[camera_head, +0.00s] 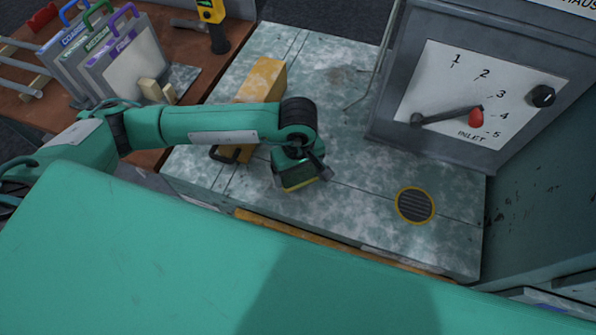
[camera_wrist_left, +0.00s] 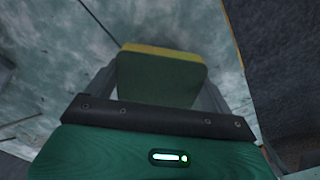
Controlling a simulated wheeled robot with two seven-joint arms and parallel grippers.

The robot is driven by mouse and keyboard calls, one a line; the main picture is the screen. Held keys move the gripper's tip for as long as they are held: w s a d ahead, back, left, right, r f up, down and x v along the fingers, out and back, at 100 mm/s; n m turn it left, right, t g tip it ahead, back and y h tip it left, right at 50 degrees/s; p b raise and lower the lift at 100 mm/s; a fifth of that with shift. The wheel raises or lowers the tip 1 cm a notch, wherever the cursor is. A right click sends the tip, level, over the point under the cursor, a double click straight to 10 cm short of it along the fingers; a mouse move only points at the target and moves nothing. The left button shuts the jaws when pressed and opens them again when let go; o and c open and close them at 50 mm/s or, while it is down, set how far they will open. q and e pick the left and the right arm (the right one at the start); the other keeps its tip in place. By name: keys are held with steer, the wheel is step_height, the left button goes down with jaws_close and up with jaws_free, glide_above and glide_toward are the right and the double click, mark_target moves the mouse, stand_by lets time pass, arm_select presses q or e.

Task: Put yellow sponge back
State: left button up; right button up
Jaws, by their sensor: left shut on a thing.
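The yellow sponge (camera_head: 302,185) shows as a dark green pad with a yellow edge, under my left wrist in the head view. In the left wrist view the sponge (camera_wrist_left: 160,78) sits between the two grey fingers, green face toward the camera and yellow edge at the far side. My left gripper (camera_wrist_left: 158,90) is shut on it, low over the mottled grey-green bench top (camera_head: 345,215). Whether the sponge touches the bench I cannot tell. In the head view the wrist hides most of the fingers. My right gripper is not in view.
A long yellow block (camera_head: 262,80) lies on the bench, partly behind my left arm. A grey box with a numbered inlet dial and red-knobbed lever (camera_head: 476,116) stands at right. A round yellow-rimmed grate (camera_head: 415,205) is near the front. Handled panels (camera_head: 125,60) stand at left.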

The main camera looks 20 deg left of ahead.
mark_target(298, 172)
arm_select(q)
step_height(298, 172, down, 2)
steer(key=shift+f, duration=0.2)
steer(key=o, duration=0.8)
steer(key=shift+r, duration=0.4)
step_height(298, 172, up, 11)
steer(key=b, duration=0.3)
steer(key=shift+f, duration=0.15)
steer(key=shift+r, duration=0.5)
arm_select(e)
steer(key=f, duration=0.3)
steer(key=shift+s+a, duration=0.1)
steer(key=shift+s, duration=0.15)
